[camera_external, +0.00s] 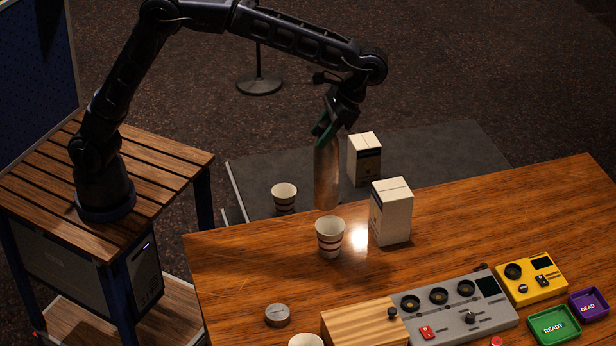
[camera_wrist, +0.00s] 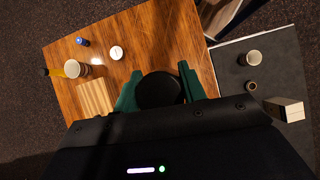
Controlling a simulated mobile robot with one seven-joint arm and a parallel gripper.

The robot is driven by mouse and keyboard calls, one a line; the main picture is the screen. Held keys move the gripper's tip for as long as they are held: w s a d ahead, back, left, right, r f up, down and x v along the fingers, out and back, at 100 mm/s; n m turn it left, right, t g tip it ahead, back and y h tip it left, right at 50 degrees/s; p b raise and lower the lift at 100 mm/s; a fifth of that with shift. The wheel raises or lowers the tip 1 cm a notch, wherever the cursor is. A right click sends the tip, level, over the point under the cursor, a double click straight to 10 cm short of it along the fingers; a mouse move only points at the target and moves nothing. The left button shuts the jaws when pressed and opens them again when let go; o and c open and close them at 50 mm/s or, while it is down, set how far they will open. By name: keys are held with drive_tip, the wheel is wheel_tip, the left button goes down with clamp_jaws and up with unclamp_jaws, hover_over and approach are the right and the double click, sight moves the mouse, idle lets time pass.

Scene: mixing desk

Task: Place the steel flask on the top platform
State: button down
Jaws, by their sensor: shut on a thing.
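The steel flask (camera_external: 327,180), a tall brushed-metal bottle, hangs upright from my gripper (camera_external: 328,128). The green fingers are shut on its upper end. In the wrist view, its round dark top (camera_wrist: 158,90) sits between the fingertips of my gripper (camera_wrist: 160,88); the rest of it is hidden below. In the external view, the flask's base appears just behind a striped cup, near the far edge of the wooden desk top (camera_external: 240,280). I cannot tell whether it touches anything. A lower dark grey platform (camera_external: 440,150) lies behind the desk; neither surface is labelled as the top platform.
A striped cup (camera_external: 330,237) and a white carton (camera_external: 391,212) stand on the desk close to the flask. Another cup (camera_external: 284,197) and carton (camera_external: 364,158) stand on the grey platform. A grey control panel (camera_external: 455,305) is at the front. The desk's right rear is clear.

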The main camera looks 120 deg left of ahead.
drive_tip(key=s+a+n+t, duration=0.3)
drive_tip(key=s+a+n, duration=0.25)
drive_tip(key=a, duration=0.35)
drive_tip(key=s+a+n+t+h, duration=0.1)
drive_tip(key=s+a+n+t, duration=0.25)
drive_tip(key=a+n, duration=0.35)
drive_tip(key=s+a+n+t, duration=0.3)
drive_tip(key=s+a+n, duration=0.2)
drive_tip(key=a, duration=0.5)
drive_tip(key=s+a+n+y, duration=0.3)
drive_tip(key=s+a+n, duration=0.3)
drive_tip(key=s, duration=0.2)
drive_tip(key=s+a+r+n+t+y, duration=0.1)
drive_tip(key=s+a+n+y, duration=0.3)
drive_tip(key=s, duration=0.5)
drive_tip(key=s+a+n+y, duration=0.2)
drive_tip(key=s+a+n, duration=0.5)
drive_tip(key=s, duration=0.1)
wheel_tip(320, 180, down, 40)
drive_tip(key=shift+d+f, duration=0.2)
drive_tip(key=shift+f, duration=0.15)
drive_tip(key=c, duration=0.8)
unclamp_jaws()
